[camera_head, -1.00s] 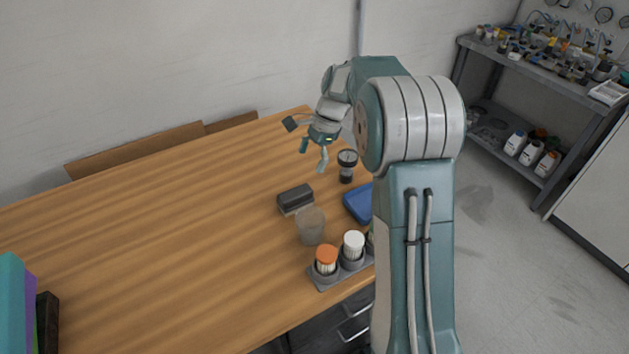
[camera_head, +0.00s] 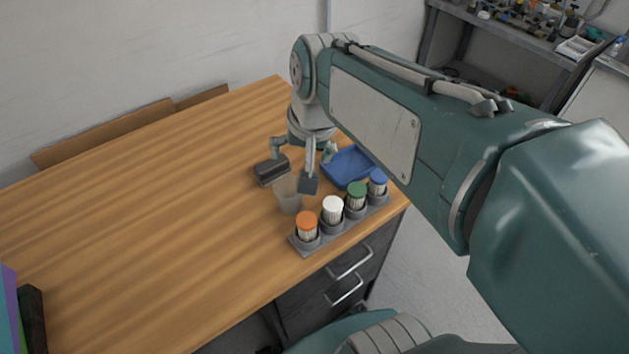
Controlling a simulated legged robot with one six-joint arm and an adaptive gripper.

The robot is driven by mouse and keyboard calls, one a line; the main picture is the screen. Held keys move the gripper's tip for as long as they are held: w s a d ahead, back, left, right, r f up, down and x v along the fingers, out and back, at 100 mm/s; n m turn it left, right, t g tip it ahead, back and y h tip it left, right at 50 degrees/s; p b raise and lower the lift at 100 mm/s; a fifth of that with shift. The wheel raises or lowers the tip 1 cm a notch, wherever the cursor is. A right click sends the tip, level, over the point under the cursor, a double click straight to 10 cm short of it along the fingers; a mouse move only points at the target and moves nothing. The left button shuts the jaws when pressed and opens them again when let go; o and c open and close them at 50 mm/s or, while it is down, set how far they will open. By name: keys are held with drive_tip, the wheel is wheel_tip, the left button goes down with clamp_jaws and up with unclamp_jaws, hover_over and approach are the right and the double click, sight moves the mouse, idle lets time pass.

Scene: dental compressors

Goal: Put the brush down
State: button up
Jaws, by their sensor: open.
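A dark block with a lighter grey underside (camera_head: 271,170), which looks like the brush, lies flat on the wooden table (camera_head: 150,215). My gripper (camera_head: 304,166) points down just right of the block, with its fingers spread and nothing seen between them. One finger is close to the block's upper right end; whether it touches cannot be told.
A grey rack (camera_head: 345,224) holds several tubes with orange, white, green and blue caps along the table's front edge. A blue tray (camera_head: 347,167) lies right of my gripper. The table's left and middle are clear. Books stand at far left.

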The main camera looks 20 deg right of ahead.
drive_tip(key=s+f+n+t, duration=0.1)
drive_tip(key=s+n, duration=0.3)
drive_tip(key=s, duration=0.4)
drive_tip(key=shift+s+f+n+t+h, duration=0.3)
drive_tip(key=shift+t+h, duration=0.1)
drive_tip(key=shift+t, duration=0.2)
drive_tip(key=shift+w+a, duration=0.1)
